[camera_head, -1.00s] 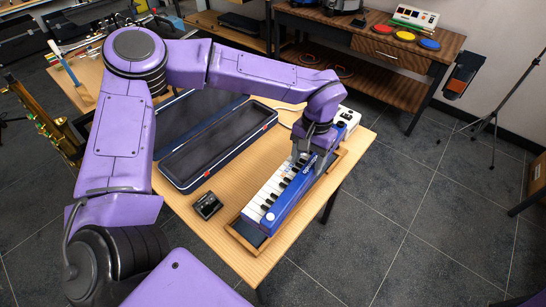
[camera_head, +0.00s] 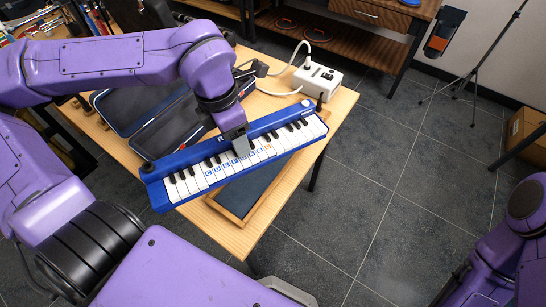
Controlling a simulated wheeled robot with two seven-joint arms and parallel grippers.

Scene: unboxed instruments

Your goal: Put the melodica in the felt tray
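The melodica (camera_head: 196,167) is blue with white and black keys facing my camera and coloured letters on several keys. My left gripper (camera_head: 240,147) comes down over its middle and is shut on its body. The melodica lies slanted across the view, its left end reaching past the tray and its right end near the table's right edge. It appears raised above the tray. The felt tray (camera_head: 240,196) has a wooden rim and dark lining; its near part shows below the melodica and the rest is hidden. Part of my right arm shows at lower right; its gripper is out of view.
An open dark case (camera_head: 130,98) lies on the table behind the melodica. A white box with sockets and cables (camera_head: 318,79) stands at the table's back right corner. A tripod (camera_head: 470,75) stands on the floor at right.

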